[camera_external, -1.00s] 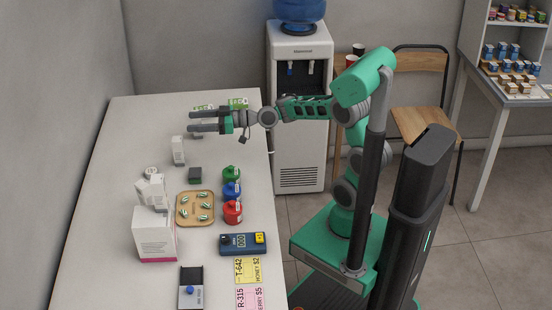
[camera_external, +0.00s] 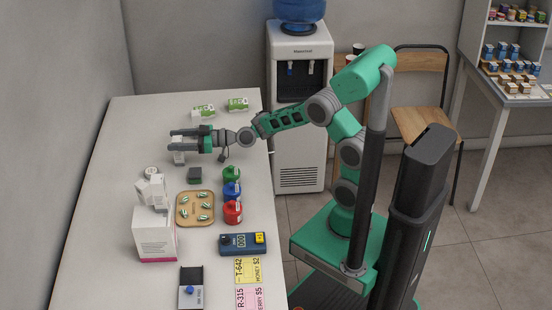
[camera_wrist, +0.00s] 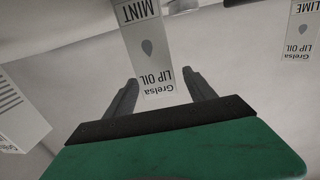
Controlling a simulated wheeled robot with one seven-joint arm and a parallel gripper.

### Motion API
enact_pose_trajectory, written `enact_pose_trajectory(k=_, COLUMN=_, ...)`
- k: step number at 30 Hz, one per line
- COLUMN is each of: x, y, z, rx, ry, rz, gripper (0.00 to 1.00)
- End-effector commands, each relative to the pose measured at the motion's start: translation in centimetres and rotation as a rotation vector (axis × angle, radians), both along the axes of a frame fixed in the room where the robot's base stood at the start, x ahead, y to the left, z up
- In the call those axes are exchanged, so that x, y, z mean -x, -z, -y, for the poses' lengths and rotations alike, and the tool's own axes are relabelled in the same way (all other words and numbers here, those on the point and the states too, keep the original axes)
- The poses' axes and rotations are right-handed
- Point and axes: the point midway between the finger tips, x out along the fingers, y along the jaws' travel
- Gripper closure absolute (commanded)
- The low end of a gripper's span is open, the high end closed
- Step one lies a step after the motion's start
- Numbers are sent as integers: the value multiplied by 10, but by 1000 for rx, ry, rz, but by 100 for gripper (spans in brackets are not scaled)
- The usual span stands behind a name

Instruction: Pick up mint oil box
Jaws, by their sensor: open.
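The mint oil box (camera_wrist: 149,55) is a tall white box in the wrist view, lettered "MINT" and "LIP OIL" and seen upside down. It stands just ahead of my gripper (camera_wrist: 162,90), with its near end showing between the two dark fingers. In the external view my gripper (camera_external: 178,140) is low over the counter, its fingers pointing left. A white box (camera_external: 179,156), which looks like the same mint oil box, shows under and at the fingertips, partly hidden by them. My gripper is open; I cannot tell whether a finger touches the box.
A similar box marked "LIME" (camera_wrist: 302,30) stands at upper right in the wrist view.

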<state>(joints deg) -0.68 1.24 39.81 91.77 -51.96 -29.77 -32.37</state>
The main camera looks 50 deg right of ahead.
Motion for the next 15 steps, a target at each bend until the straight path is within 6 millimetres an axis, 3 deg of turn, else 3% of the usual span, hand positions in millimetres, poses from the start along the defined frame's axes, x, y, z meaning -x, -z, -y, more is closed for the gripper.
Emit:
enact_pose_trajectory(k=5, x=0, y=0, z=0, rx=0, ry=1, rz=0, gripper=38)
enact_pose_trajectory(k=15, x=0, y=0, z=1, rx=0, ry=1, rz=0, gripper=66)
